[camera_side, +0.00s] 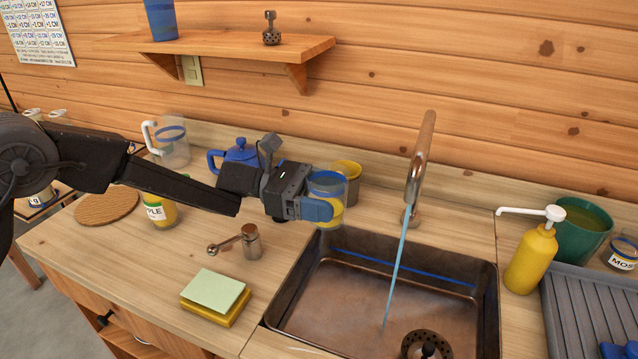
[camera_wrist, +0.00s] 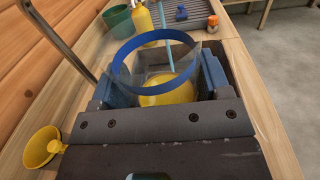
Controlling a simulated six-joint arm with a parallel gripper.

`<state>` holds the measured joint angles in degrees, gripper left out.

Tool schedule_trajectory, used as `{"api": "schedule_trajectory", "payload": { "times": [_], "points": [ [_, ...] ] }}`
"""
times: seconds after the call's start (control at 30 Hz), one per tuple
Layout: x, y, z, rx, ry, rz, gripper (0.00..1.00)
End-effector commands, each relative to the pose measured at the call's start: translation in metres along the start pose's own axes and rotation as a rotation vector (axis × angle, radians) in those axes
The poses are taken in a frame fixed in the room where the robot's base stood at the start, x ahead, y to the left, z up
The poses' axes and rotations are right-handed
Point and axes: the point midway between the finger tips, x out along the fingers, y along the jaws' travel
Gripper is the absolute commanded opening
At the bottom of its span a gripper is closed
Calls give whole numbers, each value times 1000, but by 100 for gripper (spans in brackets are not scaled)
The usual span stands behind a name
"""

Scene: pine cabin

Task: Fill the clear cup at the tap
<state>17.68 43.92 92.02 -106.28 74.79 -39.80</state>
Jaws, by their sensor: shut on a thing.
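My gripper (camera_side: 318,207) is shut on the clear cup (camera_side: 328,184), which has a blue band at its rim. The cup is held about upright, left of the tap (camera_side: 421,160) and near the sink's back left corner. In the wrist view the cup (camera_wrist: 150,65) sits between the fingers (camera_wrist: 165,85). Yellow shows in its lower part; I cannot tell whether it is inside or seen through the wall. The tap is running, and a blue water stream (camera_side: 398,265) falls into the sink (camera_side: 325,282), apart from the cup.
A blue teapot (camera_side: 240,152), clear jug (camera_side: 171,147), metal pot-like item (camera_side: 251,243) and sponge (camera_side: 216,297) are left. A yellow soap pump (camera_side: 532,258) and green bowl (camera_side: 583,232) stand right of the sink.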

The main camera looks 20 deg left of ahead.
Motion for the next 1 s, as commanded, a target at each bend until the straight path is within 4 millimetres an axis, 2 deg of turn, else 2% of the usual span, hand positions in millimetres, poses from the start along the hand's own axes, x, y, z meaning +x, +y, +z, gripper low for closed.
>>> {"api": "schedule_trajectory", "payload": {
  "times": [0.13, 0.3, 0.73, 1.0],
  "points": [
    [0, -1, -18, -3, 1, -1, 45],
    [0, -1, -29, 0, 0, -1, 45],
    [2, -2, -30, -1, -1, -1, 45],
    [21, -2, -39, -1, -1, -4, 45]
  ]
}}
